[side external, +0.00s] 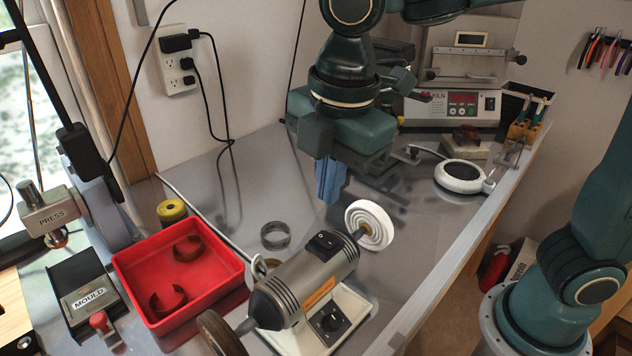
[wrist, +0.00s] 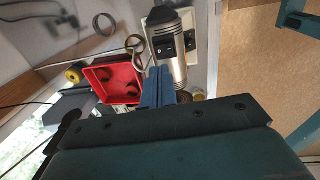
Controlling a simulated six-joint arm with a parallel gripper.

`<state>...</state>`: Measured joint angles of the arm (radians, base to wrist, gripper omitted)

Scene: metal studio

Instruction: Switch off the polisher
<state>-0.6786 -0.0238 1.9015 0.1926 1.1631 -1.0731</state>
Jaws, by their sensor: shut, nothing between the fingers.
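The polisher (side external: 306,280) is a grey motor on a pale base, with a white buffing wheel (side external: 370,224) at its far end and a dark wheel (side external: 221,334) at its near end. A black rocker switch (side external: 325,243) is on top of the motor; I cannot tell which side is pressed. My gripper (side external: 328,196), with blue fingers, is shut and empty, above the bench behind the buffing wheel, apart from the polisher. In the wrist view, the fingers (wrist: 155,76) point toward the polisher (wrist: 178,68) and its switch (wrist: 163,47).
A red tray (side external: 133,262) with curved brown pieces is left of the polisher. A metal ring (side external: 275,235) lies behind it. A round white device (side external: 463,177) and a kiln (side external: 452,107) are at the back right. The bench is clear behind the ring.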

